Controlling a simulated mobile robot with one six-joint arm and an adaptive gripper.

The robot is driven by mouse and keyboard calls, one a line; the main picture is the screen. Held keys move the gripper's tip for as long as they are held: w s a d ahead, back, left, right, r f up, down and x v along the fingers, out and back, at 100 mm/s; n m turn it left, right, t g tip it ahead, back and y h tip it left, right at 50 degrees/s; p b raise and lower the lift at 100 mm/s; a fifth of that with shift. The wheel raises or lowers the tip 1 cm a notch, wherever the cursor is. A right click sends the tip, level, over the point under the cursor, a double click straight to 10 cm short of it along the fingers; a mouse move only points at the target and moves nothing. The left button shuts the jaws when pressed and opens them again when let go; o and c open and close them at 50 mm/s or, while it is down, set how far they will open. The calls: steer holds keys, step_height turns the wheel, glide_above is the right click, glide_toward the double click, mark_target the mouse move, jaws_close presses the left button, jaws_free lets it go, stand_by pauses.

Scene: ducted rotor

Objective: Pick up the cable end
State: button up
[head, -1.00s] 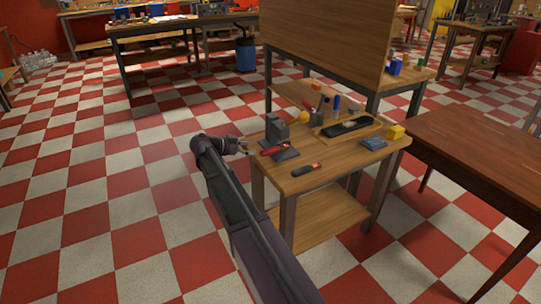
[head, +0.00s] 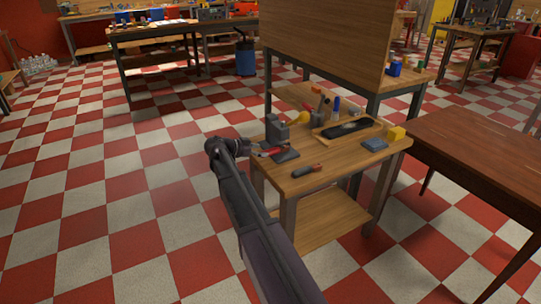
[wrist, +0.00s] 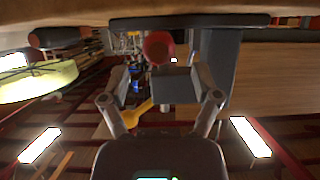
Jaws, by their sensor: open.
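My gripper (head: 252,150) is at the left edge of the small wooden workbench, low over its top. In the wrist view its two fingers (wrist: 160,84) are apart, with nothing clearly held between them. A red piece (head: 269,152) lies just to the right of the gripper, by a dark flat pad (head: 286,155). In the wrist view a round red end (wrist: 158,47) shows beyond the fingertips, roughly centred between them. It may be the cable end, but I cannot make out a cable. The gripper partly hides the red piece in the head view.
A grey block-like fixture (head: 277,131) stands behind the pad. A red-and-black handled tool (head: 306,171) lies near the front edge. A tall board (head: 325,45) rises behind.

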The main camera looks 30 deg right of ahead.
mark_target(275, 151)
steer(key=shift+b+x, duration=0.35)
steer(key=shift+x, duration=1.15)
steer(key=shift+a, duration=0.1)
jaws_close()
